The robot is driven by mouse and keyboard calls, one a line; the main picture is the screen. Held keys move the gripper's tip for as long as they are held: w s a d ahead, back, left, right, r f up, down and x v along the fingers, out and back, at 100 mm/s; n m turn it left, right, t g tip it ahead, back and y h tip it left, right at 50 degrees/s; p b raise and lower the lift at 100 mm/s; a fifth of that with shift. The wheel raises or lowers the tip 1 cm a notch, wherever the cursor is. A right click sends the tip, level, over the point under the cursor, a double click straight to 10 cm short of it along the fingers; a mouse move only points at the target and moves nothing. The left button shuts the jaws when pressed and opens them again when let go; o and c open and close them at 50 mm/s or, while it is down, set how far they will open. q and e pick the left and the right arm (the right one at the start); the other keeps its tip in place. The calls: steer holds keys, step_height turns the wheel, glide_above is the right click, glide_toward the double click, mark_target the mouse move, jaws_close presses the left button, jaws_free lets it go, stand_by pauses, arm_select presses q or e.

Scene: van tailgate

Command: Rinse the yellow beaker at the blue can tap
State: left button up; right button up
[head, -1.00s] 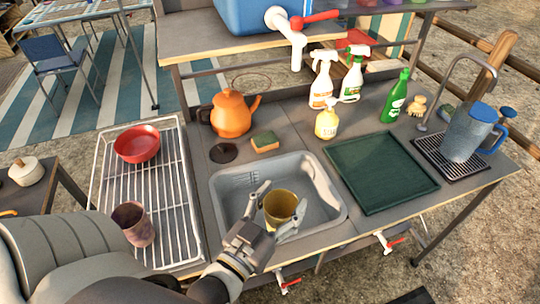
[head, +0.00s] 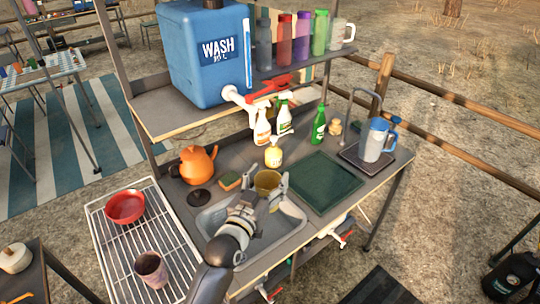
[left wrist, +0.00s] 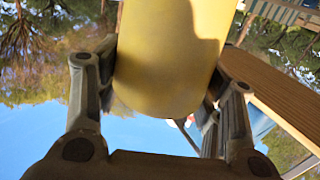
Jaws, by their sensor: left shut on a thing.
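The yellow beaker (head: 267,183) is in my left gripper (head: 264,190), in front of the yellow-labelled bottle. It looks upright and raised at the sink's far side; its inside bottom is hidden. In the left wrist view, the beaker (left wrist: 168,55) fills the space between the two fingers of my left gripper (left wrist: 160,95). The blue can (head: 205,55), marked WASH, stands on the upper shelf. Its white tap (head: 240,96) with a red lever (head: 270,84) hangs over the shelf's front edge, above and left of the beaker. No water stream shows. My right gripper is not in view.
The grey sink (head: 290,220) lies below my left gripper. A green mat (head: 318,183) lies to the right, a wire rack (head: 180,250) to the left. The upper shelf (head: 165,112) overhangs.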

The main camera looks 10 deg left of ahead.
arm_select(q)
steer(key=shift+w+r, duration=0.5)
steer(key=shift+r, duration=0.35)
steer(key=w+a+f+b, duration=0.2)
steer(key=w+a+b, duration=0.5)
steer(key=w+b, duration=0.2)
steer(key=shift+w+a+f, duration=0.25)
steer(key=shift+w+f, duration=0.15)
steer(key=shift+w, duration=1)
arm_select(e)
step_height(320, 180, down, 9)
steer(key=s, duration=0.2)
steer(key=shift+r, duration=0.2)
arm_select(q)
steer(key=shift+s, duration=0.1)
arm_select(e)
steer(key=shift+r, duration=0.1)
arm_select(q)
steer(key=s+d+p, duration=0.4)
steer(key=s+p, duration=0.1)
steer(key=s, duration=0.1)
steer(key=shift+s+d, duration=0.2)
steer(key=shift+s, duration=0.1)
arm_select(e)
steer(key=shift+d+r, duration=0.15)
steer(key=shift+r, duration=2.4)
